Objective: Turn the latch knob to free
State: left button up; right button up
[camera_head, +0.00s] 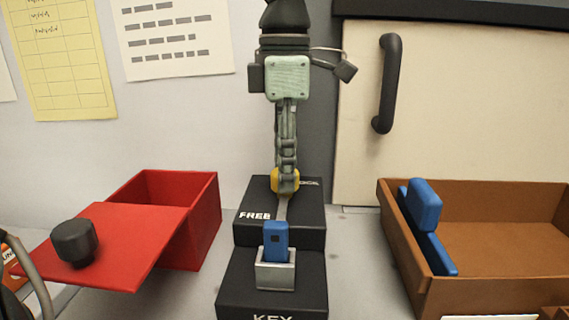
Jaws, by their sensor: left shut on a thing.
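The latch knob (276,181) is yellow and sits on the upper black block, between the labels "FREE" on the left and a partly covered one on the right. My left gripper (286,185) reaches down from above and is shut on the knob, hiding much of it. A grey pointer-like strip (281,208) shows just below the fingers. A blue key (275,240) stands upright in a metal socket (275,276) on the lower black block marked "KEY". My right gripper is not in view.
A red box (200,222) with a red lid (130,248) and black lid knob (74,242) is at left. A brown tray (500,245) holding a blue handled piece (425,204) is at right. A cabinet door with a dark handle (388,84) stands behind.

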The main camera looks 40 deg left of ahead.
pick_arm(q)
jog(key=o, duration=1.2)
jog(key=shift+c, duration=0.2)
notch_tip(320, 180, up, 12)
